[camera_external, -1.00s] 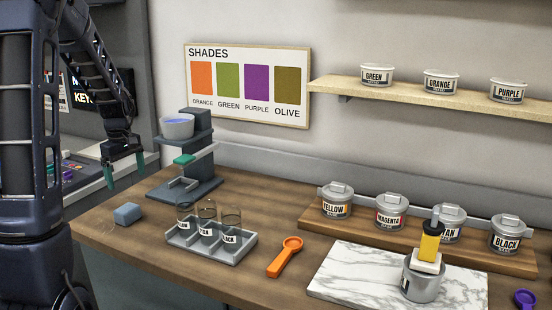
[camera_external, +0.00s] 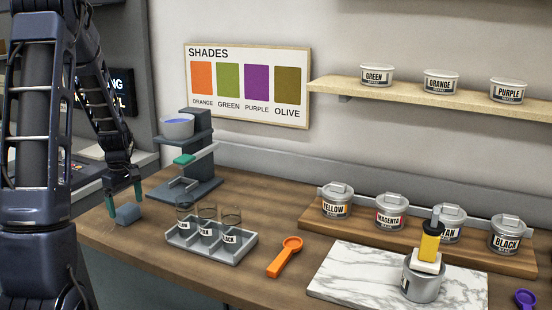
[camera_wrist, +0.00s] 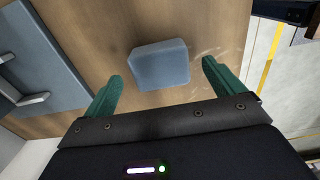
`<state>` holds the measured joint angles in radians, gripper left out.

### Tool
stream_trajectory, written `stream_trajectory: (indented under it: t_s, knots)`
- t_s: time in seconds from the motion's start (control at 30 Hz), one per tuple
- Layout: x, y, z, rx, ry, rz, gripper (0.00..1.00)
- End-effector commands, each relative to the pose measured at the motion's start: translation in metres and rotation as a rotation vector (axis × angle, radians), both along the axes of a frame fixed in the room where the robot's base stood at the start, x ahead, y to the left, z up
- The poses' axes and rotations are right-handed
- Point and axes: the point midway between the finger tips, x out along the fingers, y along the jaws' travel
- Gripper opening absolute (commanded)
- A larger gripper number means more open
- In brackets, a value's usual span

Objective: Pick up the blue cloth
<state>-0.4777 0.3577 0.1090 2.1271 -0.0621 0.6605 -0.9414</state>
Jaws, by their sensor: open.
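The blue cloth (camera_external: 128,214) is a small blue-grey folded block lying on the wooden counter near its left end. In the wrist view the cloth (camera_wrist: 160,64) lies just beyond the fingertips, roughly between their lines. My gripper (camera_external: 124,198) is open with green fingers, low over the counter and close to the cloth. In the wrist view my gripper (camera_wrist: 162,76) has its two green fingers spread on either side, with nothing held between them. I cannot tell whether a finger touches the cloth.
A grey dispenser stand (camera_external: 186,188) with a bowl is just behind the cloth. A grey tray (camera_external: 218,253) of labelled glass jars is to its right, then an orange scoop (camera_external: 284,258). The counter's front edge (camera_external: 140,272) is close by.

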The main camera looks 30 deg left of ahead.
Motion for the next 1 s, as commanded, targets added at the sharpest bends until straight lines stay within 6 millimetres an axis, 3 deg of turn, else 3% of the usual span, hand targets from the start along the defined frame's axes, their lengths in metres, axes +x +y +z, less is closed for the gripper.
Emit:
stream_trajectory:
  t_s: [0.2,0.5,0.77,1.0]
  knots:
    - [0.0,0.001,-0.025,0.0,0.0,0.0,0.94]
    - [0.0,0.001,-0.03,0.001,-0.001,0.0,0.94]
    - [0.0,0.001,-0.029,0.0,-0.001,0.0,0.46]
    - [0.0,0.001,-0.029,0.001,-0.001,0.0,0.46]
